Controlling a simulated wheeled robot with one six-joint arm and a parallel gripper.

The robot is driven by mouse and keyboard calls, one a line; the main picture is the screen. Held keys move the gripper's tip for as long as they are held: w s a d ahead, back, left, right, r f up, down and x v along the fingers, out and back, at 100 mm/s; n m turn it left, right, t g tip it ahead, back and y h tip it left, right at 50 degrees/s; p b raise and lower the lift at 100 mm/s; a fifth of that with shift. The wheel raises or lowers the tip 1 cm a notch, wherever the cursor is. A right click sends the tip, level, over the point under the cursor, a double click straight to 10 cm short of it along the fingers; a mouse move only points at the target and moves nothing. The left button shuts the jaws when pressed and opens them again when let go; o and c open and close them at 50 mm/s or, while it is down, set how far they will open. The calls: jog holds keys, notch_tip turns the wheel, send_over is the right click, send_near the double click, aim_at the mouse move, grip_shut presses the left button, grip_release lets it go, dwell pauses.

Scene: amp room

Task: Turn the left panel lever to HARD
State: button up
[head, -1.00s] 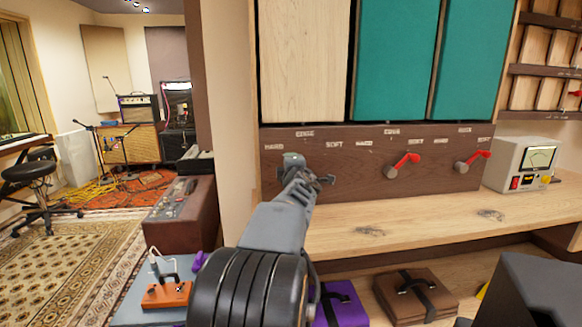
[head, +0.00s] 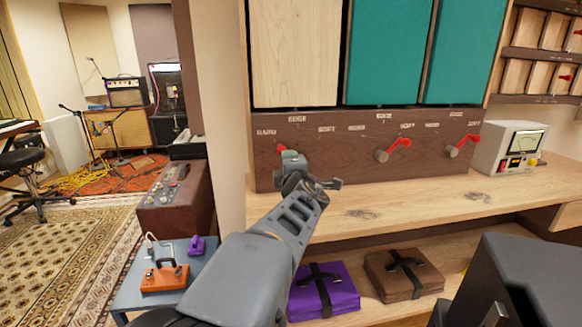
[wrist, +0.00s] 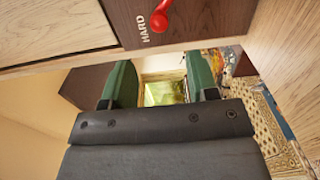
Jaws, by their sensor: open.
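The left panel lever (head: 282,149) shows only its red end, just above and left of my gripper. The end sits below and right of the HARD label (head: 265,132); its pivot is hidden behind my gripper. In the wrist view the red lever end (wrist: 159,18) is beside the word HARD, beyond the fingers. My gripper (head: 312,176) is open in front of the brown panel (head: 345,165). Its two green fingers (wrist: 158,88) are apart with nothing between them, and the lever looks clear of them.
The middle lever (head: 393,150) and right lever (head: 463,146) point up right, towards SOFT. A wooden shelf (head: 400,205) runs below the panel. A meter box (head: 510,148) stands right. Purple (head: 325,297) and brown (head: 403,280) cases lie below.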

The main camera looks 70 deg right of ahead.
jog(key=shift+v, duration=1.1)
